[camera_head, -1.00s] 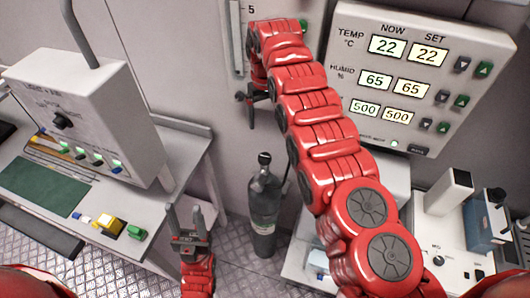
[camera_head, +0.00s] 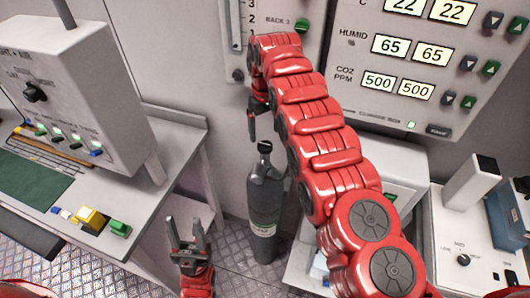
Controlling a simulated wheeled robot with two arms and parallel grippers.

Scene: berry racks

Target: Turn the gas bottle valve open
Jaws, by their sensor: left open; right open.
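The dark grey gas bottle (camera_head: 265,205) stands upright on the floor between the left bench and the right-hand cabinet, with a pale label band. Its black valve (camera_head: 265,147) is on top. My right gripper (camera_head: 262,128) hangs from the red arm coming in from the right. It is open and points down just above the valve in the picture; I cannot tell whether it touches, and the arm partly hides its fingers. My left gripper (camera_head: 187,228) is open and empty, fingers up, low in the picture, left of the bottle and apart from it.
The left bench (camera_head: 165,195) carries a control box (camera_head: 85,95) and small coloured blocks. A climate panel (camera_head: 410,75) is on the wall at upper right. White instruments stand at lower right. Some patterned floor (camera_head: 232,262) is free around the bottle.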

